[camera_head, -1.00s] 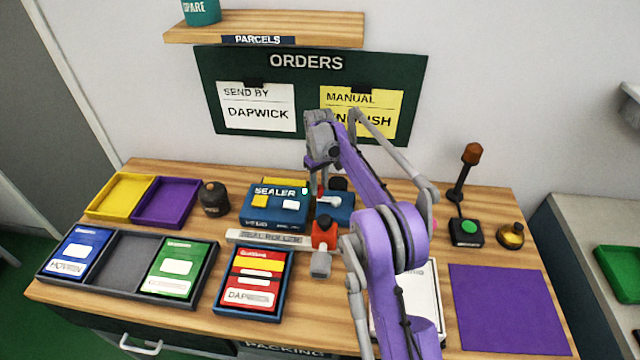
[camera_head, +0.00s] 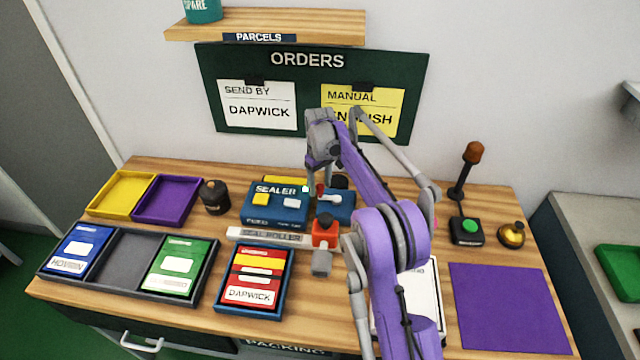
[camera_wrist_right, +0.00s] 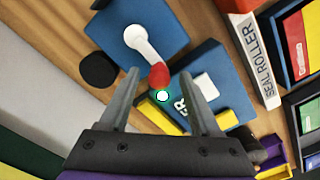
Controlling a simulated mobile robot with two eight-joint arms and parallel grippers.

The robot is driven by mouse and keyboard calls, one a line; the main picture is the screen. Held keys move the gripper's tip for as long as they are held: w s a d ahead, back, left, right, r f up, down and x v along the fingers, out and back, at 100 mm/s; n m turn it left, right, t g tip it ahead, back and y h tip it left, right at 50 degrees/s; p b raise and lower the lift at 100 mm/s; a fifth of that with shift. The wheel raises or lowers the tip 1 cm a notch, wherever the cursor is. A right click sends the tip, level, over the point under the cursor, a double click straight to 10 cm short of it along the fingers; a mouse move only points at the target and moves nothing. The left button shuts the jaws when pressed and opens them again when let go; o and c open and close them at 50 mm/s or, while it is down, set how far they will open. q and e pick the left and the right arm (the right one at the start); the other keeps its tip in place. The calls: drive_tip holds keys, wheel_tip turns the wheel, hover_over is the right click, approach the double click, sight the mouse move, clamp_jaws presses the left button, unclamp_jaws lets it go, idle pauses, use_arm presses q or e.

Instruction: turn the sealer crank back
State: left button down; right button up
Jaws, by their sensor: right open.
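The sealer (camera_head: 262,214) is a blue box, with a second blue block (camera_head: 345,213) beside it. The white crank arm (camera_wrist_right: 141,42) is on this block and ends in a red knob (camera_wrist_right: 159,76). In the head view the crank (camera_head: 331,198) is partly behind my right gripper (camera_head: 318,185). In the right wrist view my right gripper (camera_wrist_right: 159,73) is open, with its fingertips on either side of the red knob. I cannot tell whether either finger touches it. My left gripper is not in view.
A red-and-grey device (camera_head: 325,234) stands in front of the crank block. The seal roller (camera_head: 267,237) lies before the sealer. A black round part (camera_wrist_right: 99,70) is near the crank. A blue-rimmed tray (camera_head: 219,302) holds a red pack. A purple mat (camera_head: 508,308) lies at right.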

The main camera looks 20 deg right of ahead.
drive_tip(key=shift+r, duration=0.1)
wheel_tip(320, 180, up, 11)
drive_tip(key=p, duration=0.1)
idle(0.3)
idle(0.3)
drive_tip(key=s+a+r+m+t, duration=0.15)
drive_tip(key=s+a, duration=0.25)
drive_tip(key=s, duration=0.4)
drive_tip(key=s+a+r+t, duration=0.1)
drive_tip(key=s+a+r, duration=0.25)
drive_tip(key=s, duration=0.45)
drive_tip(key=s+a+f+t, duration=0.1)
drive_tip(key=s+a+f, duration=0.1)
drive_tip(key=s+f, duration=0.4)
drive_tip(key=s+a+f+m+t, duration=0.1)
drive_tip(key=s+f, duration=0.4)
drive_tip(key=s, duration=0.9)
drive_tip(key=shift+a+f+t, duration=0.35)
drive_tip(key=shift+a+t, duration=0.3)
drive_tip(key=shift+a, duration=0.3)
